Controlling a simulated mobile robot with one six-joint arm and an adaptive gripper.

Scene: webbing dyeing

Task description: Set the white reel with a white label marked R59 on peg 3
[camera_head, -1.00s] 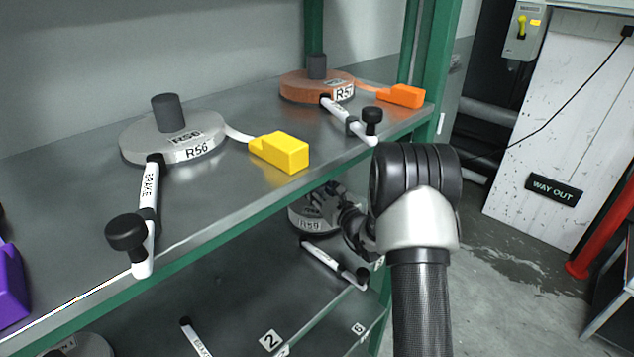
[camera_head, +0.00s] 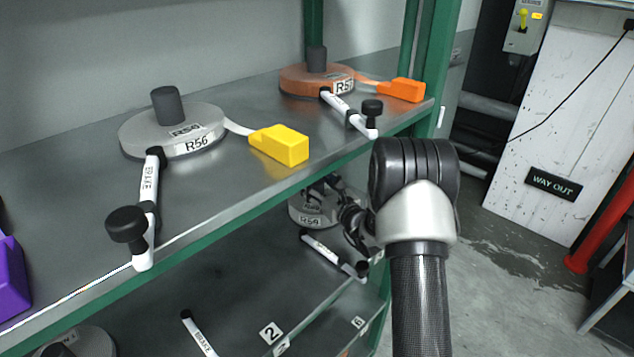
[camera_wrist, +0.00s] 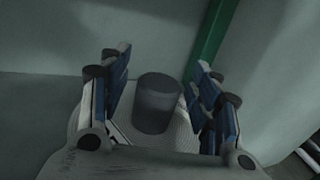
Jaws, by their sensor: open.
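The white reel (camera_head: 312,216) is on the lower shelf, at the far right end. Its white label reads like R59, small and blurred. In the wrist view the pale reel (camera_wrist: 185,138) lies around a dark grey peg (camera_wrist: 158,103), which stands up through its middle. My gripper (camera_head: 322,186) is over the reel, partly hidden by the upper shelf edge and my arm. In the wrist view my gripper (camera_wrist: 162,68) is open, with one finger on each side of the peg and apart from it. A small number plate (camera_head: 358,322) on the shelf front is too blurred to read surely.
A white brake arm (camera_head: 322,248) lies in front of the reel. Plate 2 (camera_head: 270,333) marks the neighbouring place. The upper shelf (camera_head: 222,197) overhangs, carrying grey reel R56 (camera_head: 185,140), orange reel R57 (camera_head: 300,86) and a yellow block (camera_head: 280,146). A green post (camera_head: 433,70) stands at right.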

